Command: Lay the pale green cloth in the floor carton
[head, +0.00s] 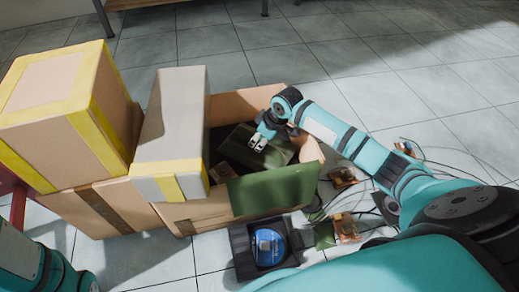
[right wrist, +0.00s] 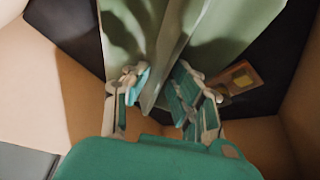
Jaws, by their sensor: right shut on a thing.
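The open floor carton (head: 247,102) stands in the middle of the head view, its inside mostly dark. My right gripper (head: 258,142) is over the carton's opening, pointing down. In the right wrist view its fingers (right wrist: 160,97) are closed on a fold of the pale green cloth (right wrist: 215,35), which spreads out beyond them between the carton walls. In the head view dark-looking green cloth (head: 240,147) shows beneath the gripper. A green sheet-like piece (head: 275,190) covers part of the carton's near side; I cannot tell whether it is the same cloth. My left gripper is out of view.
A black tray with a blue disc (head: 270,247), loose circuit boards (head: 345,226) and thin cables lie in front and to the right. The tiled floor behind is clear.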

